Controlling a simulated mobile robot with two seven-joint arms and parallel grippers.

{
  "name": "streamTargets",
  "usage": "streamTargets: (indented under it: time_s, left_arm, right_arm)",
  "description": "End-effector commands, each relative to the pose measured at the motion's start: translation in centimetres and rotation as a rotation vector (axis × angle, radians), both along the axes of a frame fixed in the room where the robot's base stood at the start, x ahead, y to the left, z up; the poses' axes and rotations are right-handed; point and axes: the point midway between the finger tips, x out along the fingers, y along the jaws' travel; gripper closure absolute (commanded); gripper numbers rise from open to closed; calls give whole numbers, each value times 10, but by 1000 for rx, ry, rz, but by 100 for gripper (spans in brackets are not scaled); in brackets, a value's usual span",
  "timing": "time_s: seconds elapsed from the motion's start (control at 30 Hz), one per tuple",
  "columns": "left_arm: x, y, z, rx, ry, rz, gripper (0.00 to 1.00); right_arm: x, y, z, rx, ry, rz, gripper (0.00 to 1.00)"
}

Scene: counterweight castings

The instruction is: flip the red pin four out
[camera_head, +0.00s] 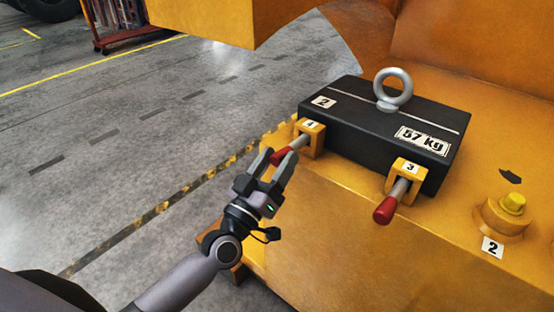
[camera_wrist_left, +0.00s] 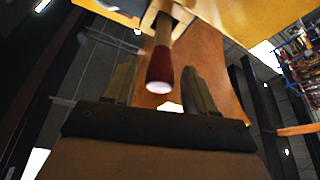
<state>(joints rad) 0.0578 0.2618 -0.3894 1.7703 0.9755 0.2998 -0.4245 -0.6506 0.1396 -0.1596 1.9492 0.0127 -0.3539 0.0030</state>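Pin four is a grey rod with a red grip (camera_head: 281,155), in the yellow bracket labelled 4 (camera_head: 311,138) at the left end of the black 57 kg block (camera_head: 365,125). My left gripper (camera_head: 274,166) is at the red grip, its fingers on either side. In the left wrist view the red grip (camera_wrist_left: 160,68) lies between the two open fingers (camera_wrist_left: 158,88), with gaps showing beside it. A second red-tipped pin (camera_head: 386,209) sits in the bracket labelled 3 (camera_head: 407,178). My right gripper is not in view.
The block stands on a yellow machine ledge (camera_head: 330,230) and has a metal lifting eye (camera_head: 393,88) on top. A yellow bolt (camera_head: 512,204) with a label 2 is at the right. A yellow body overhangs the top.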

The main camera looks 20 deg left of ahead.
Motion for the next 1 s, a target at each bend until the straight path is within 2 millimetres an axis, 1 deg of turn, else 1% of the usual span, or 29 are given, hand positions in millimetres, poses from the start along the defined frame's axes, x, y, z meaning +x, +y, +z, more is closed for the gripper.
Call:
streamTargets:
  time_s: [0.17,0.27,0.37,0.6,0.7,0.83,1.0]
  left_arm:
    - [0,0,1,0,-1,-1,44]
    - [-2,1,-1,0,0,-1,44]
    - [-11,3,-5,0,1,0,44]
    - [-42,10,-18,2,2,0,44]
    - [-53,12,-23,2,2,0,44]
    - [-62,14,-25,1,0,0,44]
    - [-65,15,-26,1,-1,1,44]
  right_arm:
    - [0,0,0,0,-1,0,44]
    - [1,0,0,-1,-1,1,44]
    - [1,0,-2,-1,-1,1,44]
    - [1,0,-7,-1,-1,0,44]
    - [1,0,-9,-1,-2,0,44]
    - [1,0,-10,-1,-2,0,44]
    - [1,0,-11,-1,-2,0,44]
